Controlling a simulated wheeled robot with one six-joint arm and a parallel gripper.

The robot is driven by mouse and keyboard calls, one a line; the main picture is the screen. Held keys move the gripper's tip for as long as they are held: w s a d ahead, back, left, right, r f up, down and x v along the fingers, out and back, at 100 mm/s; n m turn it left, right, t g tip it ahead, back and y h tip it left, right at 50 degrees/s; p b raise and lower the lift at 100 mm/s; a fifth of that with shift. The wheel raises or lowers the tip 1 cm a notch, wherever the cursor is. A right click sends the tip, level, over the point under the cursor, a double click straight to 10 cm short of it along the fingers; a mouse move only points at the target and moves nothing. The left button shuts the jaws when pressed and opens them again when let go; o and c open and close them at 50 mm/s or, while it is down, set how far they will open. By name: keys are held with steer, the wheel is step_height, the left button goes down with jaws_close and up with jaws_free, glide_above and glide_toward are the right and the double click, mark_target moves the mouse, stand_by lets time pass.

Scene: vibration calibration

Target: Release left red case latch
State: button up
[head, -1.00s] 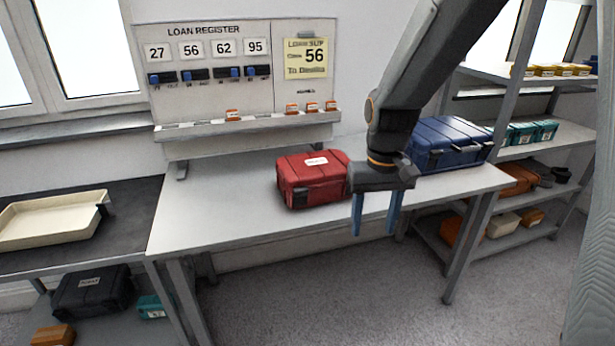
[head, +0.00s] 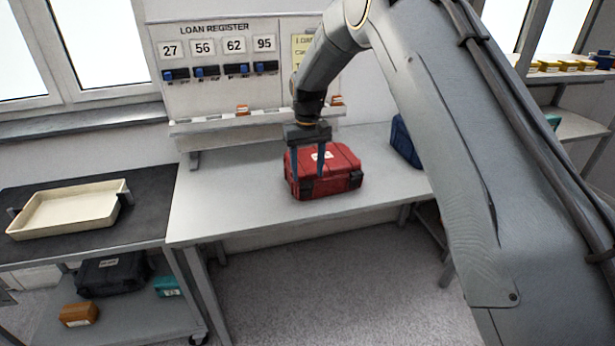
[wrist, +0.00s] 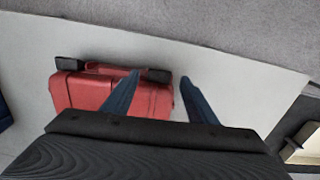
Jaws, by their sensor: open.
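The red case (head: 338,161) sits closed on the white table, with a pale label on its lid. Two black latches are on its front: the left latch (head: 307,188) and the right latch (head: 354,181). In the wrist view the case (wrist: 88,92) appears turned around, so the left latch (wrist: 158,75) shows on the right and the other latch (wrist: 70,63) on the left. My gripper (head: 309,178) is open and empty, blue fingers pointing down over the case's left part. In the wrist view the left latch lies between the fingertips; I cannot tell whether they touch it.
A blue case (head: 403,143) stands to the right, partly hidden by my arm. The loan register board (head: 215,45) and its ledge are behind the table (head: 240,205). A cream tray (head: 68,212) is on the dark cart at left. The table left of the red case is clear.

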mark_target(308, 184)
steer(key=shift+f+p, duration=0.5)
steer(key=shift+f, duration=1.35)
steer(key=c, duration=1.1)
